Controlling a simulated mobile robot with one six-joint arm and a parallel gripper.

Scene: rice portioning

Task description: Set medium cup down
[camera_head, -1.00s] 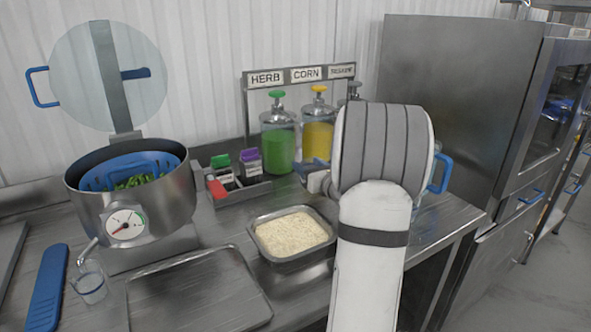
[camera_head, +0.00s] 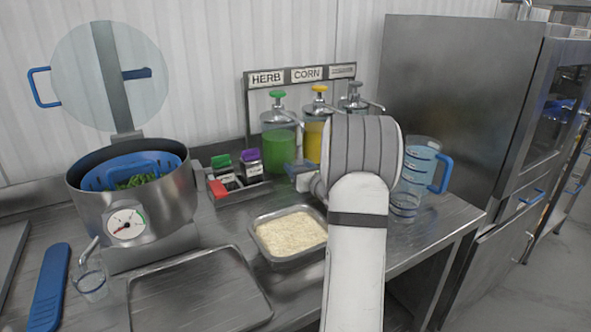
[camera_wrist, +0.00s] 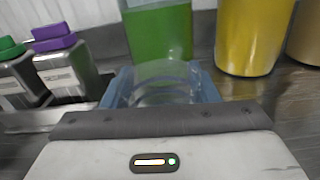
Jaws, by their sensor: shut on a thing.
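A clear, see-through cup (camera_wrist: 165,88), which I take to be the medium cup, shows in the wrist view between the blue fingers of my gripper (camera_wrist: 163,95). The gripper is shut on it, in front of the green dispenser. In the head view only a bit of the blue fingers (camera_head: 299,172) shows left of my wrist, behind the rice tray. The cup cannot be made out there. Its base is hidden, so I cannot tell whether it touches the counter.
A rice tray (camera_head: 262,250) sits in front. Green (camera_head: 279,143) and yellow (camera_head: 314,140) dispensers stand behind. A spice rack (camera_head: 232,194) is left of the gripper. A jug (camera_head: 419,160) and clear cup (camera_head: 404,207) stand right. A pot (camera_head: 160,208) and glass (camera_head: 91,284) are left.

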